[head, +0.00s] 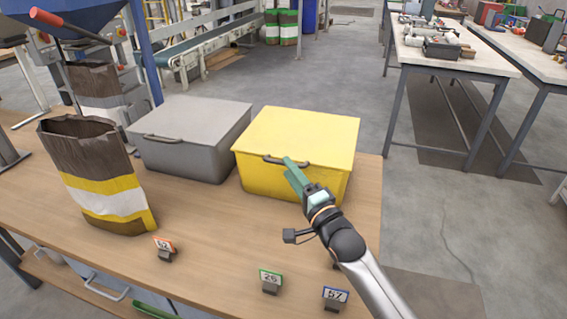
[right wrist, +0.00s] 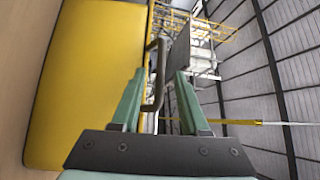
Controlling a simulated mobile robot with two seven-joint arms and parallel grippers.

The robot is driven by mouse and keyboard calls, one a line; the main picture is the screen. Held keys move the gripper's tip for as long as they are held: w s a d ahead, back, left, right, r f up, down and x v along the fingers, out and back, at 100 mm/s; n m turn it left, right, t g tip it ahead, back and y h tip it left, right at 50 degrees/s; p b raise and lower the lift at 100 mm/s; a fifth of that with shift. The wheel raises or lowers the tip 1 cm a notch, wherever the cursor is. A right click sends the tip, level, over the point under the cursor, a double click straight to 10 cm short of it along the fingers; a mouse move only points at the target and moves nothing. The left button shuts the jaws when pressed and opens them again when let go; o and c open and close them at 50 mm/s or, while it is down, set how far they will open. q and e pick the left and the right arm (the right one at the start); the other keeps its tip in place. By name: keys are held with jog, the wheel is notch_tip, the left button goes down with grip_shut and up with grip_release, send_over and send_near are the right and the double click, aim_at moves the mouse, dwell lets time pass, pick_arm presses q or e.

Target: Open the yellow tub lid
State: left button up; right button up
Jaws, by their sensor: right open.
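The yellow tub (head: 290,185) stands on the wooden table with its yellow lid (head: 305,135) lying flat and shut on top. A dark handle (head: 272,159) sits at the lid's front edge. My right gripper (head: 291,170) is open at the tub's front, close to the handle. In the right wrist view the handle (right wrist: 155,75) shows between the two green fingers (right wrist: 157,95), with the tub's yellow front (right wrist: 85,80) to the left. I cannot tell whether a finger touches the handle. My left gripper is not in view.
A grey lidded tub (head: 185,165) stands just left of the yellow one. An open brown, yellow and white bag (head: 105,190) stands farther left. Numbered tags, such as 62 (head: 164,247) and 26 (head: 270,280), stand along the table's front (head: 215,240).

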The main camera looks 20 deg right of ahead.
jog(key=shift+x, duration=1.85)
jog(key=shift+c, duration=0.2)
grip_shut()
